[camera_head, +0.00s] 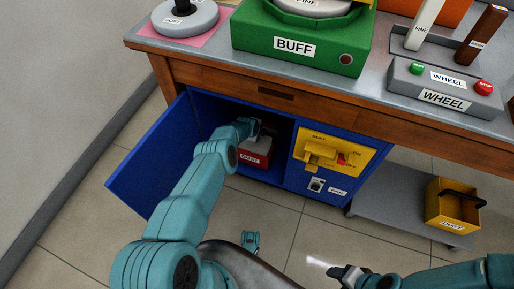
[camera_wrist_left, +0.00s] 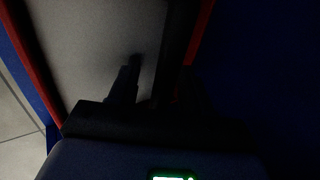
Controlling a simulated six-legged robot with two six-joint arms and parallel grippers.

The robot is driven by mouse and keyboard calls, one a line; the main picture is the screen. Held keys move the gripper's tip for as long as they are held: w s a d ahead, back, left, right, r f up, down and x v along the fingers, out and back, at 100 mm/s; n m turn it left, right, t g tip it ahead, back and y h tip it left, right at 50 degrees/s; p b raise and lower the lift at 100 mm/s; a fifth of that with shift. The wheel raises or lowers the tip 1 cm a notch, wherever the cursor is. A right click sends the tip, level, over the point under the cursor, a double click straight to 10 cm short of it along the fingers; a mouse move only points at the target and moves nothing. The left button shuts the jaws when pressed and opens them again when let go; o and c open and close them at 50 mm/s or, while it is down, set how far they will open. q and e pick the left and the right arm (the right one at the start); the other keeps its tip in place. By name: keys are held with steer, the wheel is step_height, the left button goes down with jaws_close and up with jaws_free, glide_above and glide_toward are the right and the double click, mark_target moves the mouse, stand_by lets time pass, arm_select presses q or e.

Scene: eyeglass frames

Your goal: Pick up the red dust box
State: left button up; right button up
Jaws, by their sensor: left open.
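The red dust box (camera_head: 256,152) sits inside the open blue cabinet under the bench, its white label facing out. My left arm reaches into the cabinet, and my left gripper (camera_head: 257,127) is just above the box. The dark left wrist view shows my left gripper (camera_wrist_left: 160,80) open over the box's grey inside, between its red rims (camera_wrist_left: 33,60). A black bar, seemingly the box's handle (camera_wrist_left: 178,45), runs between the fingers; I cannot tell whether they touch it. My right gripper (camera_head: 345,272) is low at the front, away from the cabinet; its jaw opening is unclear.
The open blue door (camera_head: 155,160) stands to the left of my left arm. A yellow switch panel (camera_head: 323,153) is right of the opening. A yellow dust box (camera_head: 447,220) with a black handle stands on a low grey shelf (camera_head: 395,219). The wooden bench (camera_head: 225,79) overhangs the cabinet.

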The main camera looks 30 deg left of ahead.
arm_select(q)
steer(key=shift+r, duration=0.1)
jaws_close()
stand_by(1.3)
